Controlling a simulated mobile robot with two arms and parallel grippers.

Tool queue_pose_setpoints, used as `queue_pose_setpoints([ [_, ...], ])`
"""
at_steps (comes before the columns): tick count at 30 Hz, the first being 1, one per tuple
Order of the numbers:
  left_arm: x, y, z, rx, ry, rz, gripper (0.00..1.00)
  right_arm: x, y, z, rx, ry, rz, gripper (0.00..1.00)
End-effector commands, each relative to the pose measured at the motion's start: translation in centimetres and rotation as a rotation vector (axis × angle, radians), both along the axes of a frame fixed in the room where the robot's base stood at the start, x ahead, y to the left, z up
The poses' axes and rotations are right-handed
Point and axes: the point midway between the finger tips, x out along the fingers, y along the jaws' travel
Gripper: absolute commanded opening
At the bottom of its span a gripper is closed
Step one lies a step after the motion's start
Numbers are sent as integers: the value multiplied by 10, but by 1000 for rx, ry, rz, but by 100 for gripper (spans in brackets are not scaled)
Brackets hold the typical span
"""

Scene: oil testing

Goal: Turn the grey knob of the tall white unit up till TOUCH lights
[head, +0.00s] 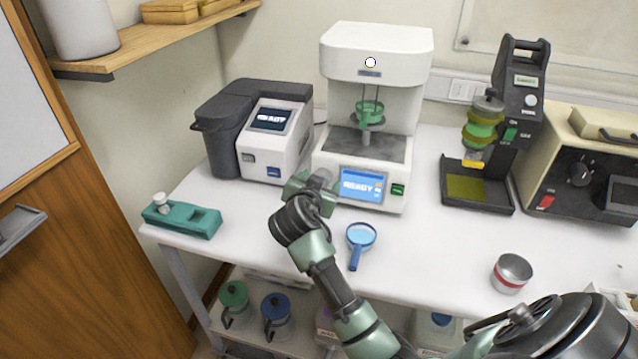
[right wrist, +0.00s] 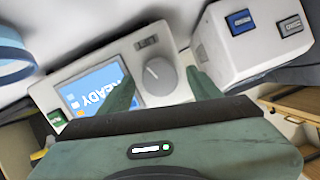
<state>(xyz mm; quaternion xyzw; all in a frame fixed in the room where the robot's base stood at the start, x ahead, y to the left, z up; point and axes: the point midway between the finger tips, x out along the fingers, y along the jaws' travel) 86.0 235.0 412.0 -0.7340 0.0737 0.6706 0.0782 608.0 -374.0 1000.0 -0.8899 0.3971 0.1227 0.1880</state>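The tall white unit (head: 376,45) stands at the back middle of the bench. Its blue screen (head: 361,186) reads READY. A green-topped piece (head: 369,110) is in its open bay. In the right wrist view the grey knob (right wrist: 159,76) is on the front panel beside the screen (right wrist: 92,97). My right gripper (right wrist: 163,90) is open, with one finger on each side of the knob and gaps showing. In the head view this gripper (head: 312,190) is at the unit's lower left front and partly hides the knob. A small dark label (right wrist: 146,42) by the knob is unreadable. My left gripper is out of view.
A grey-and-white device (head: 270,140) stands close left of the unit. A teal block (head: 182,220) and a blue magnifier (head: 361,236) lie on the bench. A red-banded tin (head: 511,273) and a black stand (head: 516,110) are to the right. The bench's middle right is clear.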

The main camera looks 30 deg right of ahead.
Motion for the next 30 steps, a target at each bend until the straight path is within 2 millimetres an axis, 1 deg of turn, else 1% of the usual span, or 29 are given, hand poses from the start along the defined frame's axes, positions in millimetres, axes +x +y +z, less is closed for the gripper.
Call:
queue_pose_setpoints([
  [5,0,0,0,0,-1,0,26,-1,1,0,0,1,1,63],
  [8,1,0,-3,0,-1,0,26,-6,7,1,2,0,2,63],
  [15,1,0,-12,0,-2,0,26,-32,34,16,4,-3,2,63],
  [21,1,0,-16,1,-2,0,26,-48,49,26,2,-1,2,63],
  [30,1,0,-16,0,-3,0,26,-51,52,28,-1,1,-1,63],
])
